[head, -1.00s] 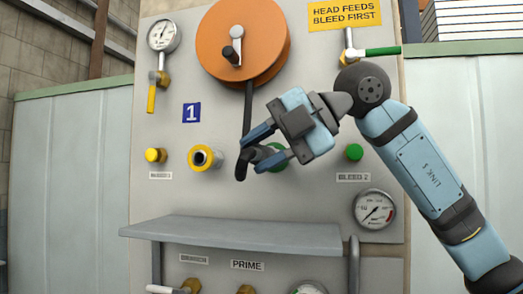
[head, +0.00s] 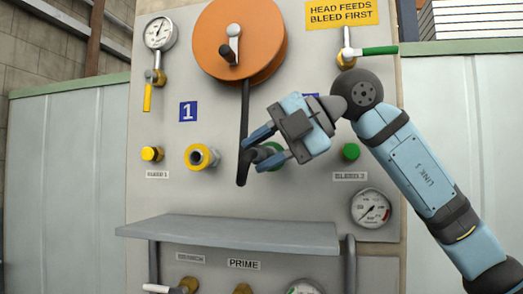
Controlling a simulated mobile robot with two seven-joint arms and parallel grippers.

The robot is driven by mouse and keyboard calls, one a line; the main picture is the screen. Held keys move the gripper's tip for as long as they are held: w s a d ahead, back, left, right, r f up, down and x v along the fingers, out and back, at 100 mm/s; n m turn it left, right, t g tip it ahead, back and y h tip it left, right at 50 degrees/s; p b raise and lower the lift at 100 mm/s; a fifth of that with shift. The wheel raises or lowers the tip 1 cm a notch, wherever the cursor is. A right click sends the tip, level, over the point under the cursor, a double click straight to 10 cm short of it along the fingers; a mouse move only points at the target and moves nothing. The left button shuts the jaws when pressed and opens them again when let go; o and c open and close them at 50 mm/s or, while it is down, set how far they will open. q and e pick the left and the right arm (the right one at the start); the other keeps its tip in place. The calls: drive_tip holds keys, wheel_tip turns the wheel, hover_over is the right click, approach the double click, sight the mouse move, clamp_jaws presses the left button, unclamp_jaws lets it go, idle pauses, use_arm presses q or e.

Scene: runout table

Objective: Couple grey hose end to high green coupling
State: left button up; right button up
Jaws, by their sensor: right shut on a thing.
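A dark grey hose (head: 244,115) hangs from the orange reel and bends up at its bottom into my right gripper (head: 256,151). My right gripper is shut on the hose end (head: 258,155), between its two blue fingers. The green coupling (head: 274,151) on the panel is mostly hidden behind the fingers and the hose end. The hose end lies in front of it in the picture; I cannot tell whether they touch or are joined. My left gripper is not in view.
A yellow coupling (head: 202,157) is to the left, with a yellow knob (head: 152,154) beyond it. A green knob (head: 351,152) and a gauge (head: 372,208) are to the right. The orange reel (head: 240,40) is above. A grey shelf (head: 230,234) juts out below.

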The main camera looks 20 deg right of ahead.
drive_tip(key=shift+w+d, duration=0.55)
drive_tip(key=shift+w, duration=0.25)
drive_tip(key=o, duration=1.1)
drive_tip(key=shift+w+d, duration=0.1)
drive_tip(key=shift+o, duration=0.2)
drive_tip(key=v, duration=1.4)
drive_tip(key=shift+b, duration=0.4)
